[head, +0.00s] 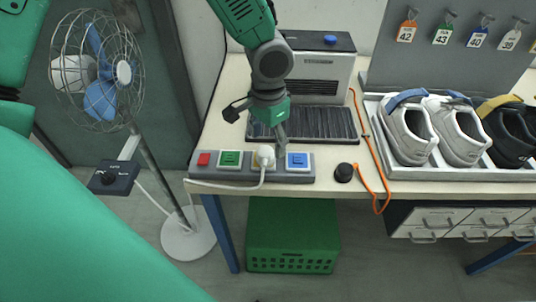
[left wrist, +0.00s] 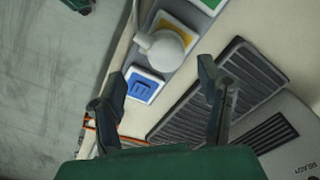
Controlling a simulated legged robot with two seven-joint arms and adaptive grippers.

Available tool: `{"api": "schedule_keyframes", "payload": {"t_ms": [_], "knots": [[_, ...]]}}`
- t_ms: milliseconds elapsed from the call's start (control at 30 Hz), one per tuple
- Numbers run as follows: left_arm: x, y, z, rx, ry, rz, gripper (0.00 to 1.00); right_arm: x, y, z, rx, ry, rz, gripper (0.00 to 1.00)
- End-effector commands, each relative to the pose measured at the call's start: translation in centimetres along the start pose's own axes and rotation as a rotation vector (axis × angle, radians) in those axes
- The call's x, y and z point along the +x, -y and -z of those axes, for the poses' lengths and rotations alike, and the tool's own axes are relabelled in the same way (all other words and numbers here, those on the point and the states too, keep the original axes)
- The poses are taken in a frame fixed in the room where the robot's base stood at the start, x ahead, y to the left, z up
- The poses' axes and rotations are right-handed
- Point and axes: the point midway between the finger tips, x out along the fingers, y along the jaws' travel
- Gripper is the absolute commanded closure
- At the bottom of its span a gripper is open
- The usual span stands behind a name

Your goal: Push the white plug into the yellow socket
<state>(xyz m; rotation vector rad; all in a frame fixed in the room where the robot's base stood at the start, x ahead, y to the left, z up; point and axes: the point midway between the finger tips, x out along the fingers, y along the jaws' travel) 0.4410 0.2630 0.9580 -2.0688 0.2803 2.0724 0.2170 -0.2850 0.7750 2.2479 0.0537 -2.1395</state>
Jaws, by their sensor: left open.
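The white plug (head: 265,155) stands at the yellow socket (head: 255,162) on the grey power strip (head: 220,172); I cannot tell how deep it sits. Its white cord hangs down in front of the strip. In the left wrist view the round plug (left wrist: 166,48) covers part of the yellow socket (left wrist: 180,24). My left gripper (head: 279,138) is just behind and above the plug, apart from it. In the left wrist view its fingers (left wrist: 160,70) are spread with nothing between them, near the blue socket (left wrist: 143,86). My right gripper is out of view.
The strip also has a red switch (head: 203,159) and a green socket (head: 231,159). A dark grille (head: 325,123) and a grey machine (head: 320,75) lie behind.

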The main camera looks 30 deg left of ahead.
Motion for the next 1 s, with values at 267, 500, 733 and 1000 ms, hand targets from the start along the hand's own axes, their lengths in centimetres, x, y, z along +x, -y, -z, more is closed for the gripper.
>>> {"api": "schedule_keyframes", "payload": {"t_ms": [267, 500, 733, 1000], "knots": [[0.4, 0.5, -0.1, -0.003, 0.001, -0.006, 0.38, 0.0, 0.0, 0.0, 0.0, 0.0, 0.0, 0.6], [3.8, 0.3, -0.1, 0.0, 0.002, -0.004, 0.38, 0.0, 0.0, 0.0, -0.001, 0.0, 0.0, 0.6], [5.2, 0.0, 0.0, -0.001, 0.0, -0.001, 0.38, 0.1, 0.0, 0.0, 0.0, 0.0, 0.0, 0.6], [5.2, 0.3, -0.1, -0.001, -0.001, -0.004, 0.38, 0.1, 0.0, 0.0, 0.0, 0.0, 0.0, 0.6]]}}
